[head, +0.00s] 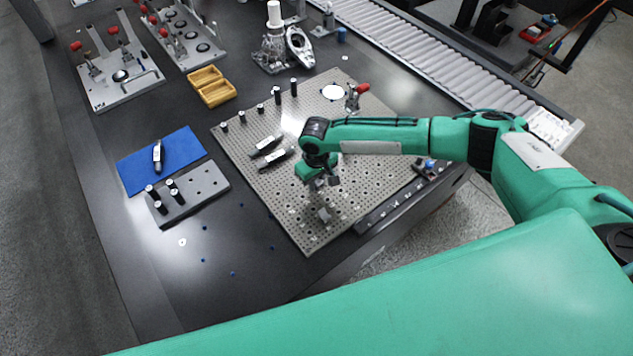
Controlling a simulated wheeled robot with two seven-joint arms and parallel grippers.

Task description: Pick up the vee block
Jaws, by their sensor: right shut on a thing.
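My right gripper (321,183) reaches in from the right over the perforated fixture plate (290,215). It is shut on a small grey metal block, which I take to be the vee block (333,181); the jaws hide much of it. It appears to be held a little above the plate, though the gap is hard to judge. Below it on the plate is a light, shiny grey shape (324,215); I cannot tell whether it is another block or a reflection. My left gripper is not in view.
A grey pin block (190,195), a blue mat (160,160) and a yellow tray (211,87) lie left. Dark tabletop in front is mostly clear.

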